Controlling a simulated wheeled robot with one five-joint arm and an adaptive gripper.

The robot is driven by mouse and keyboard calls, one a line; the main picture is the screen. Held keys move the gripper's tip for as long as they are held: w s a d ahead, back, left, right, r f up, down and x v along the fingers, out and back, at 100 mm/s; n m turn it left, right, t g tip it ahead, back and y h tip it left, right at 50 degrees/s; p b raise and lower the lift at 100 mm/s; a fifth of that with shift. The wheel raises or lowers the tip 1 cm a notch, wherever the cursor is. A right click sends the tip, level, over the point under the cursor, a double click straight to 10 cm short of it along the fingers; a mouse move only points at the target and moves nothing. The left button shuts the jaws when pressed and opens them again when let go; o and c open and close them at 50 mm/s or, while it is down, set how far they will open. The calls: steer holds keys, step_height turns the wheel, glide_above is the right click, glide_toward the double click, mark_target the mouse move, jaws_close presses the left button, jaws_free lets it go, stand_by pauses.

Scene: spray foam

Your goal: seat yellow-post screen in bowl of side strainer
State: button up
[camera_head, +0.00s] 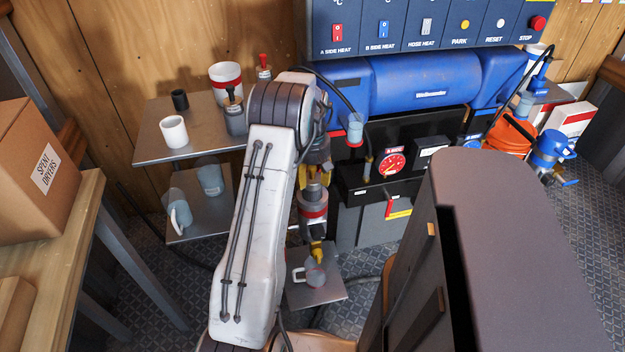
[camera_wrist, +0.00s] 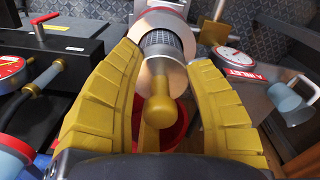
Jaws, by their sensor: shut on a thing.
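My gripper (camera_wrist: 165,68), with gold fingers, is shut on the yellow-post screen (camera_wrist: 160,100). The rounded yellow post faces the wrist camera between the fingers, with a grey collar and dark mesh cylinder (camera_wrist: 160,42) beyond it. A pale round part surrounds the mesh, beside a red-banded cylinder (camera_wrist: 165,12) at the top of the view. In the head view my gripper (camera_head: 317,172) is above a grey body with a red band (camera_head: 313,203), apparently the strainer. I cannot tell how deep the screen sits in the bowl; the fingers and arm hide part of it.
A low plate (camera_head: 325,293) below holds a handled cup (camera_head: 314,274). Black pump housing with a red gauge (camera_head: 391,163) stands to the right. A shelf (camera_head: 205,140) with cups is at left. A blue strainer-like unit (camera_head: 553,148) and orange bucket (camera_head: 512,136) stand far right.

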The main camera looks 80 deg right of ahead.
steer(key=shift+f, duration=0.45)
steer(key=shift+f, duration=0.4)
steer(key=shift+f+b, duration=0.2)
steer(key=shift+b, duration=0.2)
steer(key=o, duration=1.1)
steer(key=shift+o, duration=0.2)
step_height(320, 180, up, 13)
steer(key=shift+a+r+p, duration=0.1)
steer(key=shift+r+p, duration=0.05)
steer(key=shift+p, duration=1.1)
